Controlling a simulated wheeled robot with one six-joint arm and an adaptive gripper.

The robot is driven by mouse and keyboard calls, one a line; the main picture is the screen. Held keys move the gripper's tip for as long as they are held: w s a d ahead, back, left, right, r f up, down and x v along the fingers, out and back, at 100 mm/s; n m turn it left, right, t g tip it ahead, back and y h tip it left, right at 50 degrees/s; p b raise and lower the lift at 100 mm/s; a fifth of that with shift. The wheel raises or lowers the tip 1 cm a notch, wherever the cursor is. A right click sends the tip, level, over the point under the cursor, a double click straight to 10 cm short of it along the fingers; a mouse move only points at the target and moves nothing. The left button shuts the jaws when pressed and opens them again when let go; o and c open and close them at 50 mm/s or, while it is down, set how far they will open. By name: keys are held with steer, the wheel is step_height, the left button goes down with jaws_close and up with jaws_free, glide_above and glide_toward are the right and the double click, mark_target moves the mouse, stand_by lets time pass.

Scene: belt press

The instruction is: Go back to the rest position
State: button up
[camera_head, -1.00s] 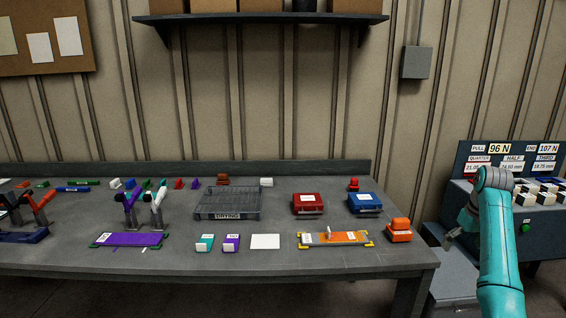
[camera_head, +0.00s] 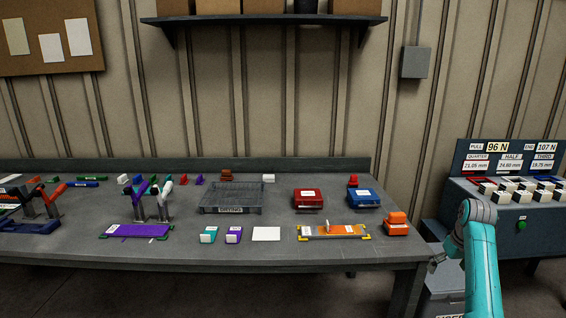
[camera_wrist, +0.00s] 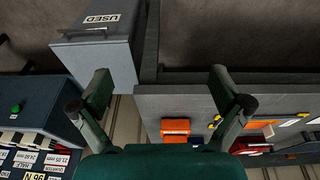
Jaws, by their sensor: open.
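My gripper (camera_wrist: 160,92) is open in the wrist view, its two fingers wide apart with nothing between them. In the head view my gripper (camera_head: 437,262) is small and partly hidden, low beside the right end of the grey workbench (camera_head: 300,265). My teal arm rises at the lower right. In the wrist view the bench (camera_wrist: 185,103) lies to the right, behind the right finger, and a grey bin marked USED (camera_wrist: 100,45) lies to the upper left.
A dark console (camera_head: 520,235) with number labels and a green button stands at the right. On the bench are an orange block (camera_head: 396,223), red (camera_head: 307,199) and blue (camera_head: 363,199) cases, a grey tray (camera_head: 232,198) and several small tools. Floor shows below the bench.

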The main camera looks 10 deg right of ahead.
steer(key=s+a+f+t+h, duration=0.1)
steer(key=s+a+f, duration=0.1)
steer(key=a+f, duration=0.75)
steer(key=s+a+f+t, duration=0.2)
steer(key=a+f, duration=0.4)
steer(key=f, duration=0.7)
steer(key=s+a+f+n+t, duration=0.1)
steer(key=s+a+f, duration=0.3)
steer(key=s+a, duration=0.25)
steer(key=s+a+f+t, duration=0.2)
steer(key=s+a+f, duration=0.2)
steer(key=s+a, duration=0.3)
steer(key=s+a+r+t, duration=0.25)
steer(key=s+a, duration=0.35)
steer(key=s, duration=0.3)
steer(key=s+a+r+t, duration=0.1)
steer(key=s+a+r, duration=0.2)
steer(key=s+a, duration=0.5)
steer(key=s+a+r+n+t+y, duration=0.1)
steer(key=s+a+r+t, duration=0.1)
steer(key=s+r, duration=1.3)
step_height(320, 180, up, 4)
steer(key=shift+s+a+r+n+t+y, duration=0.2)
steer(key=shift+s+a+n+t+y, duration=0.15)
steer(key=shift+s+t+y, duration=0.1)
